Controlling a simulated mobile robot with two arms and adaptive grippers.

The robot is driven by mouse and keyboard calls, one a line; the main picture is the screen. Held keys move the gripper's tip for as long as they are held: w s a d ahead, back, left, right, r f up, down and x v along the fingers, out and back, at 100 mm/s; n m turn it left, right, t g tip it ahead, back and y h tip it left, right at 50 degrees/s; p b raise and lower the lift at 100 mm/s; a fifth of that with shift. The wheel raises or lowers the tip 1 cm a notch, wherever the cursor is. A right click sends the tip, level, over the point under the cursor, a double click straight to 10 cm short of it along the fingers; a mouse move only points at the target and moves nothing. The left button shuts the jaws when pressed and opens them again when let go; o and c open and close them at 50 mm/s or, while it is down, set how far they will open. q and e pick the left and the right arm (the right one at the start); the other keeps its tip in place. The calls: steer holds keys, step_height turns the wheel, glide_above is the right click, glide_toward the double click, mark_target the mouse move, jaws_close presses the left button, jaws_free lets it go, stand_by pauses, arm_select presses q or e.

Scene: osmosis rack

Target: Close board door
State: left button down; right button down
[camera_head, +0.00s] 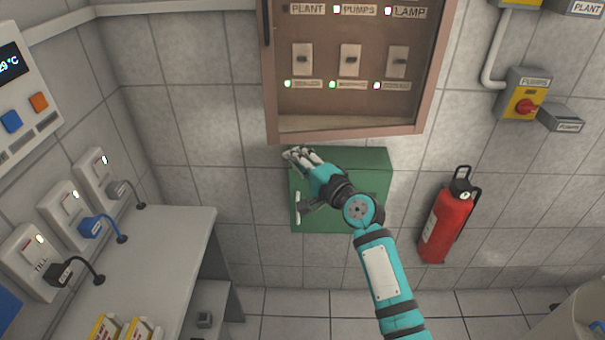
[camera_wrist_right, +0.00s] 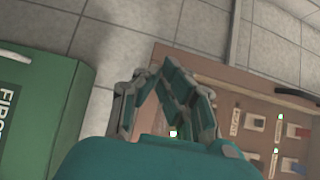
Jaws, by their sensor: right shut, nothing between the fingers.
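The board (camera_head: 345,127) is a wall box with a pinkish-brown frame at the top middle of the head view. It holds labelled switches and lit green lamps, and its upper part is cut off. A dark bar like a handle (camera_head: 266,22) shows at its left edge. I cannot tell how far the door stands from the frame. In the right wrist view the board (camera_wrist_right: 215,72) fills the right side. My right gripper (camera_head: 291,154) is shut and empty, just below the board's lower left corner in the picture. The wrist view shows its fingers (camera_wrist_right: 172,62) together. My left gripper is out of view.
A green box (camera_head: 370,170) is on the wall below the board, behind my right arm. A red fire extinguisher (camera_head: 447,220) hangs to the right. A grey counter (camera_head: 160,235) stands at left, with plugged sockets above it. A switch box (camera_head: 524,95) is at upper right.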

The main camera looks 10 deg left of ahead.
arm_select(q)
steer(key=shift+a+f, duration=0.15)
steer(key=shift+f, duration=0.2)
arm_select(e)
steer(key=shift+w+a, duration=0.35)
steer(key=shift+w, duration=0.4)
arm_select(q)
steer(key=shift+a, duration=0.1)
arm_select(e)
steer(key=shift+d, duration=0.1)
